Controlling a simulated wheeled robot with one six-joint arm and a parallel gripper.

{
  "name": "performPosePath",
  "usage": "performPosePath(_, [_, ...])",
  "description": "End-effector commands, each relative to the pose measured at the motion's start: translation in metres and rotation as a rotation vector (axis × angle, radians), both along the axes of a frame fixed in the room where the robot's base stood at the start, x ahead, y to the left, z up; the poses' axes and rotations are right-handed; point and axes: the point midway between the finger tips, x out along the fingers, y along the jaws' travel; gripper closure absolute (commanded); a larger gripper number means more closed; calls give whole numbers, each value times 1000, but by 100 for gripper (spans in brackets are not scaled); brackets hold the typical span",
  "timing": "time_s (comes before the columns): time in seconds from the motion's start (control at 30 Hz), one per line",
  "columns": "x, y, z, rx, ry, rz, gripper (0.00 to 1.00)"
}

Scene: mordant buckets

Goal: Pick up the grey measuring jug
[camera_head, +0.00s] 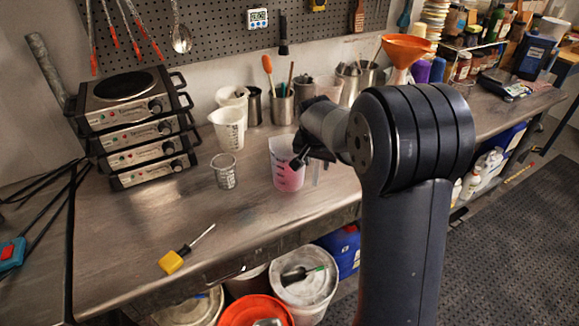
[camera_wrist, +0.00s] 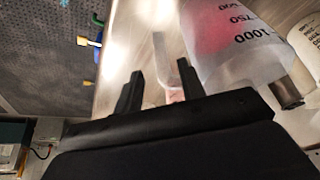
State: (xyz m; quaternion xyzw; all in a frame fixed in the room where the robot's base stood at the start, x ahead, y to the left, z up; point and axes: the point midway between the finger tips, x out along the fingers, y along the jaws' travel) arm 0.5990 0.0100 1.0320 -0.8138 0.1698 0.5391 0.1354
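A grey, cup-shaped vessel with dark markings (camera_head: 224,172) stands upright on the steel bench, left of a translucent jug with pink contents (camera_head: 287,168). I cannot tell for sure which is the grey measuring jug. My gripper (camera_head: 302,156) is at the right side of the pink jug, near its rim. In the wrist view, my gripper (camera_wrist: 160,69) is open, its two dark fingers apart. The pink jug (camera_wrist: 240,45), marked 750 and 1000, is right of the fingers. A clear, narrow thing (camera_wrist: 176,75) shows between or beyond the fingers; contact is unclear.
White jugs (camera_head: 229,130) and tool-filled metal pots (camera_head: 282,107) stand behind. Buckets (camera_head: 304,280) sit below the bench edge. The bench's front left middle is mostly clear.

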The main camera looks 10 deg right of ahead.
Motion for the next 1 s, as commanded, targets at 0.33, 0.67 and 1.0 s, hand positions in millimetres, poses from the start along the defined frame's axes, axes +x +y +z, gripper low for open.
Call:
performPosePath(0.33, [14, -3, -33, 0, 4, -1, 62])
performPosePath(0.67, [21, -5, -50, 1, -1, -1, 62])
performPosePath(1.0, [21, -5, -49, 1, 0, 0, 81])
